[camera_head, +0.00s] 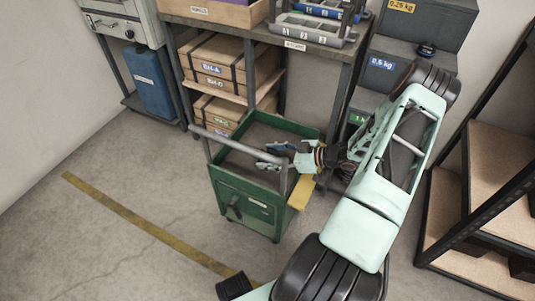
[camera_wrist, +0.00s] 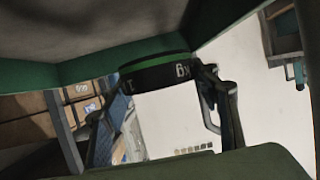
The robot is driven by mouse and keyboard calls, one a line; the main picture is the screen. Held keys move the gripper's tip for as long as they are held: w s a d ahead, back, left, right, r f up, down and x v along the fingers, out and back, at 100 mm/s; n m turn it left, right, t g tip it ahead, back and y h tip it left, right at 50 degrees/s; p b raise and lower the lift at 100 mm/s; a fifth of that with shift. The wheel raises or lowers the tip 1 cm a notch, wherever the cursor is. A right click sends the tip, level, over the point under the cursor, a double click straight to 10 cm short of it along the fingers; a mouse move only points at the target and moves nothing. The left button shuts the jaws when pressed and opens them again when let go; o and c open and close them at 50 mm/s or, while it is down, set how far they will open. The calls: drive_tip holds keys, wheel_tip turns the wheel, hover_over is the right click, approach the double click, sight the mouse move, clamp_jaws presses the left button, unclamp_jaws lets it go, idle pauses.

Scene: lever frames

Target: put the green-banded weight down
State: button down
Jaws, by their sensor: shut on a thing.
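The green-banded weight (camera_wrist: 155,74) is dark, with a green band and part of a "kg" marking, in the middle of the wrist view. My gripper (camera_wrist: 165,115) is shut on it, with a finger on either side. In the head view my gripper (camera_head: 272,156) reaches from the right over the top tray of a green cart (camera_head: 232,190). I cannot make out the weight itself there. Whether its base touches any surface cannot be told.
The cart has a grey push handle (camera_head: 212,134) and a yellow flap (camera_head: 300,194) on its right side. Behind it stands a bench (camera_head: 250,32) with wooden crates (camera_head: 215,68) below. Stepped grey blocks (camera_head: 385,65) carry weight labels.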

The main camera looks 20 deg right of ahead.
drive_tip(key=b, duration=0.2)
hover_over(269, 174)
drive_tip(key=shift+f, duration=2.6)
drive_tip(key=shift+a, duration=0.1)
drive_tip(key=shift+f, duration=0.45)
drive_tip(key=shift+f+b, duration=0.2)
drive_tip(key=shift+b, duration=0.15)
drive_tip(key=c, duration=0.7)
unclamp_jaws()
drive_tip(key=shift+c, duration=0.2)
drive_tip(key=shift+r, duration=0.1)
